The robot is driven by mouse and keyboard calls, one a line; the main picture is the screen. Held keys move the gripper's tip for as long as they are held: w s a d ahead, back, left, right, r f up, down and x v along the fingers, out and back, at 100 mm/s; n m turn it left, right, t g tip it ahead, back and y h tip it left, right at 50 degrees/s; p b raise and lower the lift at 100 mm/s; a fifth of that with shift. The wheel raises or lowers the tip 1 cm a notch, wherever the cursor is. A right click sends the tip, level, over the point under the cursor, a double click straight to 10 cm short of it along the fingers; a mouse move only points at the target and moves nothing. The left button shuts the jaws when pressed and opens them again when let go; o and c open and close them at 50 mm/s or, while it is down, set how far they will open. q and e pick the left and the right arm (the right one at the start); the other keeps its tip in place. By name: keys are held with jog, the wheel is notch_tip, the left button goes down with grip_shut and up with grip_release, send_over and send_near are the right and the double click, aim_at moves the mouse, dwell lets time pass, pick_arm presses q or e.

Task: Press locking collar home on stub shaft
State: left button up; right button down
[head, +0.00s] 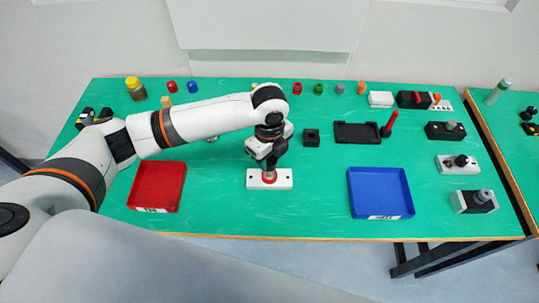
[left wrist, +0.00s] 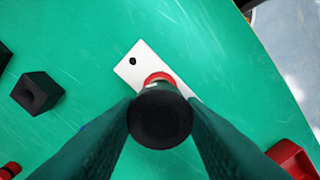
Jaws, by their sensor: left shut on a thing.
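A white base plate (head: 285,180) lies on the green table, and a red ring (head: 269,178), apparently the locking collar, sits at its middle. My left gripper (head: 268,165) is directly above the ring, pointing down. In the left wrist view the gripper (left wrist: 160,122) is shut on a dark round-ended piece (left wrist: 160,118). This piece covers most of the red ring (left wrist: 160,77) and part of the white plate (left wrist: 139,68). The stub shaft is hidden, and I cannot tell whether the held piece touches the ring. My right gripper is not in view.
A red tray (head: 183,188) lies left of the plate and a blue tray (head: 354,195) right. A black block (head: 311,137) and a black tray (head: 345,132) are behind. Several small fixtures stand at the right. The table around the plate is clear.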

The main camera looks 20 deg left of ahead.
pick_arm(q)
jog(key=shift+f, duration=0.85)
jog(key=o, duration=1.1)
jog(key=shift+c, duration=0.2)
jog(key=shift+r, duration=0.15)
notch_tip(320, 180, up, 12)
jog(key=b, duration=0.2)
jog(key=shift+s+f, duration=0.1)
jog(key=shift+f, duration=0.1)
